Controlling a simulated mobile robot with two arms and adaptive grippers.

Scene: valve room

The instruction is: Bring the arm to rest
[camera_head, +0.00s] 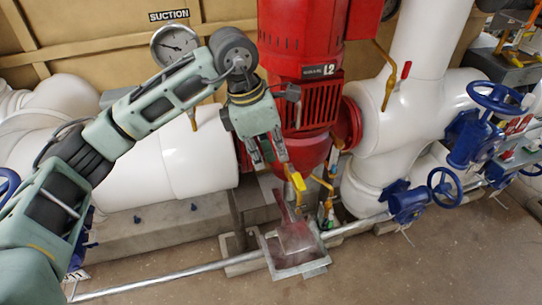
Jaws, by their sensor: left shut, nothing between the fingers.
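My left arm (150,105) comes in from the left. It reaches up past the pressure gauge and bends down at the wrist. My left gripper (268,158) points down in front of the red pump (305,110). It is shut and empty. Its fingertips are just above and left of a small yellow valve handle (297,180) in the picture; I cannot tell whether they touch it. The arm covers part of the white pipe and the wall behind. My right gripper is not in view.
A pressure gauge (174,45) is close behind the forearm. Thick white pipes (200,155) stand on both sides of the pump. Blue handwheels (445,188) are at the right. A metal drain box (290,245) is below the gripper. The floor (420,270) at the lower right is clear.

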